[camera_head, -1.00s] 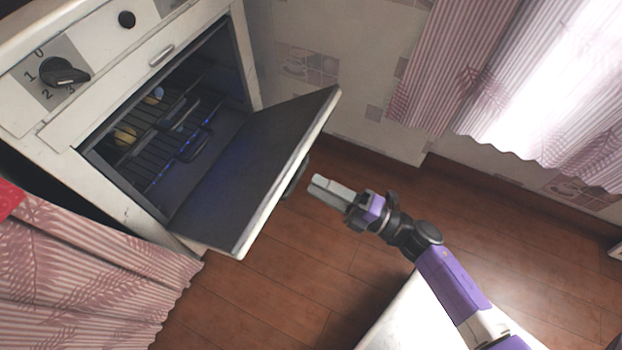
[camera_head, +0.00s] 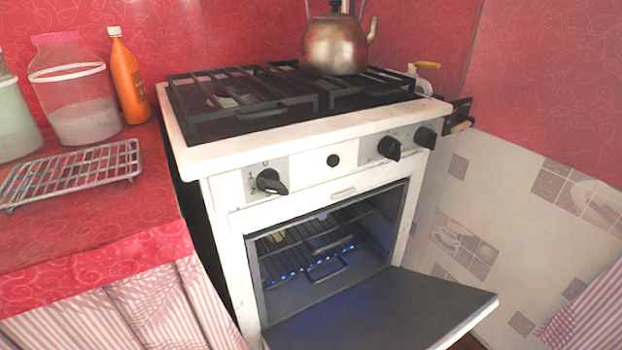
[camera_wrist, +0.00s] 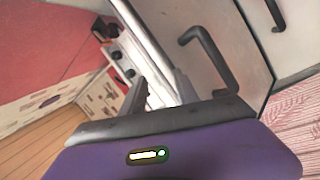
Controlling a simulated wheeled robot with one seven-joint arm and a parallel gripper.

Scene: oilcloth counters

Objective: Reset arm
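My gripper (camera_wrist: 161,76) shows at the bottom of the wrist view, with its purple body and two grey fingers. The fingers stand apart and nothing shows held between them. A white panel with a dark bar handle (camera_wrist: 212,58) lies beyond the fingers, to the right. I cannot tell whether the gripper touches it. My arm and gripper are outside the head view.
A white stove (camera_head: 310,150) has its oven door (camera_head: 390,312) lowered open into the room. A kettle (camera_head: 334,44) stands on the hob. A counter (camera_head: 90,215) at left holds a wire rack (camera_head: 75,172), jars and an orange bottle (camera_head: 128,80).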

